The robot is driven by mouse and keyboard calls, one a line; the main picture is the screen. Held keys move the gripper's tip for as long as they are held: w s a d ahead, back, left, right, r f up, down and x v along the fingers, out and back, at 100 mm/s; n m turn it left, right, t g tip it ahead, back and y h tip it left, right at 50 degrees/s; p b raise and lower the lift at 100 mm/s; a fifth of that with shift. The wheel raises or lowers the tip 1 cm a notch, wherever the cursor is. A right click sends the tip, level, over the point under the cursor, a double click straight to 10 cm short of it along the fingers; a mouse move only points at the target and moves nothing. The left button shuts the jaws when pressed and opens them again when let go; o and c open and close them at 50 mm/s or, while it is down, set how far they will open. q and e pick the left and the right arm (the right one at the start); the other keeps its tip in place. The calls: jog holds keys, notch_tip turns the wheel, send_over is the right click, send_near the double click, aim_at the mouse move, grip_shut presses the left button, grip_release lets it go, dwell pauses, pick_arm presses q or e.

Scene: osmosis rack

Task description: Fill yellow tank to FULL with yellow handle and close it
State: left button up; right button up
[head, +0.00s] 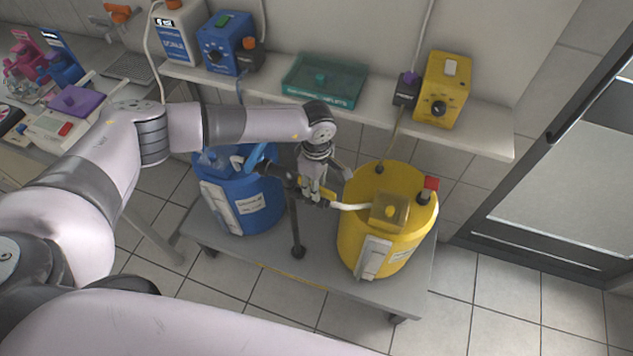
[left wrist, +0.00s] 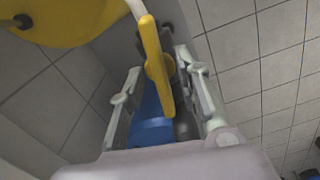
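The yellow tank (head: 360,232) stands on the right of a grey cart. A pale hose (head: 347,206) runs to it from a dark post (head: 295,225) between the tanks. My left gripper (head: 315,197) is over the post's top, left of the yellow tank. In the left wrist view the yellow handle (left wrist: 155,65) lies between the two fingers of my left gripper (left wrist: 157,78). The fingers are apart, with gaps showing beside the handle. The yellow tank also shows in the left wrist view (left wrist: 75,22). The liquid level cannot be read. My right gripper is out of view.
The blue tank (head: 258,217) stands on the cart (head: 320,272) left of the post. A shelf (head: 385,108) behind holds a yellow pump box (head: 444,90), a blue one (head: 224,45) and a teal tray (head: 325,82). Tiled floor is free at the right.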

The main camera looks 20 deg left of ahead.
pick_arm(q)
jog(key=shift+c, duration=0.5)
grip_shut()
jog(key=shift+f+n+b, duration=0.15)
jog(key=shift+n+b, duration=0.65)
jog(key=shift+b, duration=0.15)
jog(key=shift+n, duration=0.4)
jog(key=shift+r, duration=0.2)
jog(key=shift+o, duration=0.5)
grip_release()
